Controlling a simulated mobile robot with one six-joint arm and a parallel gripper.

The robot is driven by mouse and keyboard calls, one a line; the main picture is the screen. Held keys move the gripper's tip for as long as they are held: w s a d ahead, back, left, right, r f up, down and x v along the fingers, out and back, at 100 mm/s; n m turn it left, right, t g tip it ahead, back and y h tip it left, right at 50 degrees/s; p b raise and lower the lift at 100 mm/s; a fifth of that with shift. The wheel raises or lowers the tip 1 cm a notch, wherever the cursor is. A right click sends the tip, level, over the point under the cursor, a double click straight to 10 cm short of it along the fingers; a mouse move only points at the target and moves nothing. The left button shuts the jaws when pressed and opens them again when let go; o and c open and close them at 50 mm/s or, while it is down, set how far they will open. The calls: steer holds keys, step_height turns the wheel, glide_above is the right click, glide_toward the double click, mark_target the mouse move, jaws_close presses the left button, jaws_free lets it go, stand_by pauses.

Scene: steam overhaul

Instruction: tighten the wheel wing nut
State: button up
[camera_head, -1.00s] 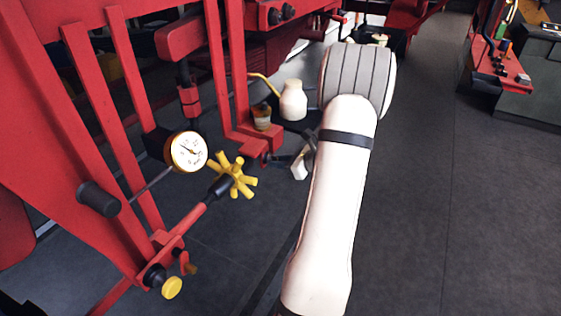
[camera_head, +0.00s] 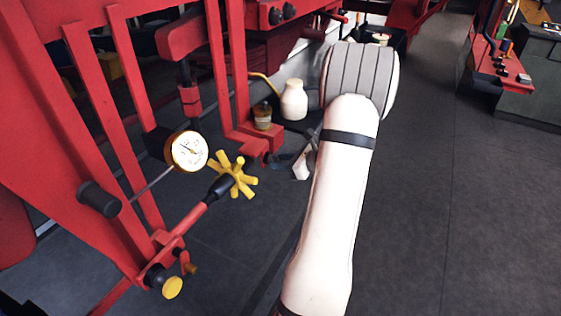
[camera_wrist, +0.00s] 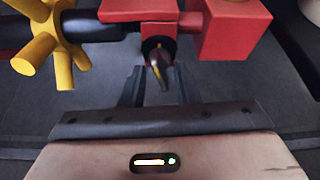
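The yellow spoked wheel (camera_head: 232,174) sits on the end of a red and black shaft at centre-left in the head view. Its spokes also show at the upper left of the wrist view (camera_wrist: 45,42). A small dark fitting with a brass-coloured tip (camera_wrist: 158,65) projects below a red block in the wrist view; it may be the wing nut, but its wings are not clear. My gripper (camera_wrist: 158,88) is open, with its two dark fingers on either side of and just short of this fitting. In the head view my arm partly hides the gripper.
A red frame with a round gauge (camera_head: 187,151) stands at the left. A white oil can (camera_head: 293,100) and a small brown bottle (camera_head: 262,116) stand beyond the gripper. A red block (camera_wrist: 232,28) is close at its upper right.

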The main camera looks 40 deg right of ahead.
steer(key=v, duration=0.7)
steer(key=shift+s, duration=0.15)
